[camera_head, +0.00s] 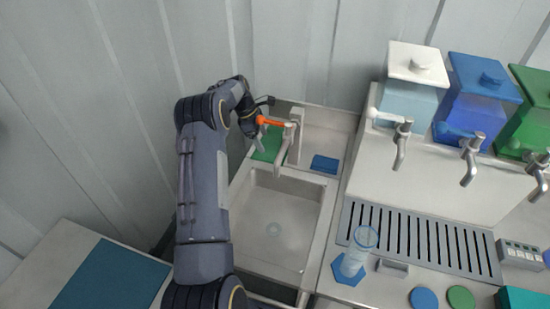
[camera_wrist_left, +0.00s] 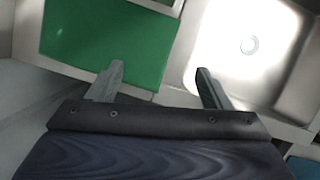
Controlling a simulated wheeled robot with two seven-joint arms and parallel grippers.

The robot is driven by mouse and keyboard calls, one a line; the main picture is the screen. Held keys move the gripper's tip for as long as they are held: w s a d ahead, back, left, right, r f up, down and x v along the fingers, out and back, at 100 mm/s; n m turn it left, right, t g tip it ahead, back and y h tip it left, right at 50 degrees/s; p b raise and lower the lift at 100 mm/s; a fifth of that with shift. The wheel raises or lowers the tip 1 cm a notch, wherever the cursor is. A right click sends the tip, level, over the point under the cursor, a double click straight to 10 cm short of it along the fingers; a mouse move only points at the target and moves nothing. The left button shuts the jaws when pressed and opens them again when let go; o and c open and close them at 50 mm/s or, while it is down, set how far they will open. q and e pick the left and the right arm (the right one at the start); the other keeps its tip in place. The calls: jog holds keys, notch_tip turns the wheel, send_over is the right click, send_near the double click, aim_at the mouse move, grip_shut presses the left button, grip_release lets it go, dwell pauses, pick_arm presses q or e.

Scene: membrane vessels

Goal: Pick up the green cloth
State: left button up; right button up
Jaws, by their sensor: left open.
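The green cloth (camera_head: 268,146) lies flat on the counter at the back left of the sink, partly hidden by my arm and the tap in the head view. In the left wrist view the green cloth (camera_wrist_left: 108,38) is a flat green sheet at upper left, ahead of the fingers. My left gripper (camera_wrist_left: 160,70) is open and empty, its left finger overlapping the cloth's near edge in the picture and its right finger over the sink side. I cannot tell its height above the cloth. My right gripper is not in view.
The steel sink (camera_head: 275,225) lies in front of the cloth. A tap (camera_head: 293,138) with an orange handle (camera_head: 270,121) stands close by the cloth. A blue cloth (camera_head: 325,164) lies right of the tap. A clear vessel (camera_head: 360,248) stands on a blue mat. Coloured dispensers are at right.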

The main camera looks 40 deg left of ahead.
aim_at(270, 160)
pick_arm(q)
jog(key=b+x, duration=0.4)
jog(key=x, duration=0.4)
jog(key=shift+w+d+f, duration=0.1)
jog(key=shift+d+f, duration=0.05)
jog(key=shift+f, duration=0.1)
jog(key=shift+c, duration=0.2)
jog(key=shift+f, duration=0.15)
grip_shut()
dwell(0.7)
notch_tip(270, 160, up, 12)
jog(key=p, duration=0.4)
jog(key=shift+p, duration=0.4)
